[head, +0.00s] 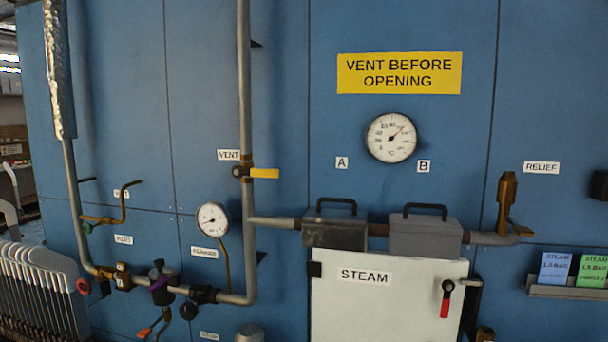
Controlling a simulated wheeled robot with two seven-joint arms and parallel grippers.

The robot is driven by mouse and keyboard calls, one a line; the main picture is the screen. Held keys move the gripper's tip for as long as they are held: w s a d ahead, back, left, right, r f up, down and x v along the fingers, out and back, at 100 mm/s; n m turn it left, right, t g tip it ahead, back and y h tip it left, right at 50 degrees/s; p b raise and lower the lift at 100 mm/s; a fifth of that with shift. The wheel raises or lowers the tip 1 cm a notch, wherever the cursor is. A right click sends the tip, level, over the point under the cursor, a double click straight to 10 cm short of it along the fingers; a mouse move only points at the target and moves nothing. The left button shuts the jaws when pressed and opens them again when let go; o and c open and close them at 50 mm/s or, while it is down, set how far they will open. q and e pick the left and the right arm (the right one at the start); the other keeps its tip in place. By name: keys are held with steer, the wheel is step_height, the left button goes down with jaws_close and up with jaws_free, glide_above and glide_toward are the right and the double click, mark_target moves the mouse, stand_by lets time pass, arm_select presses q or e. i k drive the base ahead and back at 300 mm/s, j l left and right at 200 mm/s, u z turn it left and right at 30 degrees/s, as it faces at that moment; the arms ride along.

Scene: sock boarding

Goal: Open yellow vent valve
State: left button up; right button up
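The vent valve has a yellow lever (264,173) and a small brass body (241,172) on the vertical grey pipe (244,100), beside a "VENT" label (228,155). The lever points right, level, crosswise to the pipe. Nothing touches it. Neither of my grippers shows in the head view.
A "STEAM" box (385,300) with a red handle (446,303) stands right of the pipe. A round gauge (391,137) hangs above it, and a smaller gauge (212,219) sits below left of the valve. A row of grey boards (38,285) stands at lower left.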

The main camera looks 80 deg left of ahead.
mark_target(238, 172)
steer(key=u, duration=3.2)
